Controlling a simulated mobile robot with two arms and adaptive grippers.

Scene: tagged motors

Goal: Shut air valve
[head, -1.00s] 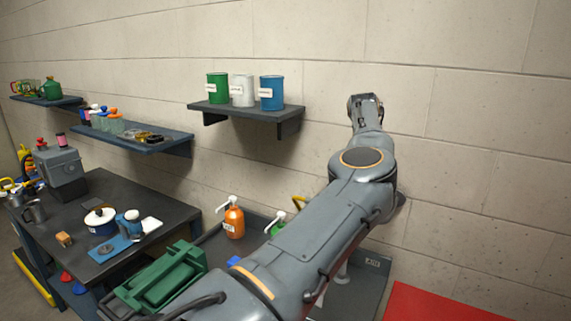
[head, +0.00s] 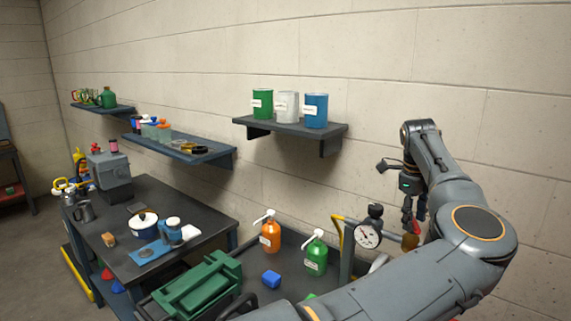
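A round white-faced pressure gauge (head: 368,236) with a black top stands on pipework at the back right of the bench, against the wall. A yellow lever (head: 339,230) stands just left of it, beside a grey upright pipe; I take these as the air valve parts. A brass-coloured fitting (head: 410,242) is right of the gauge. My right gripper is not in view.
An orange pump bottle (head: 270,236) and a green one (head: 316,257) stand left of the valve, near a blue block (head: 271,279). A green toolbox (head: 200,288) lies in front. A wall shelf (head: 290,128) holds three cans.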

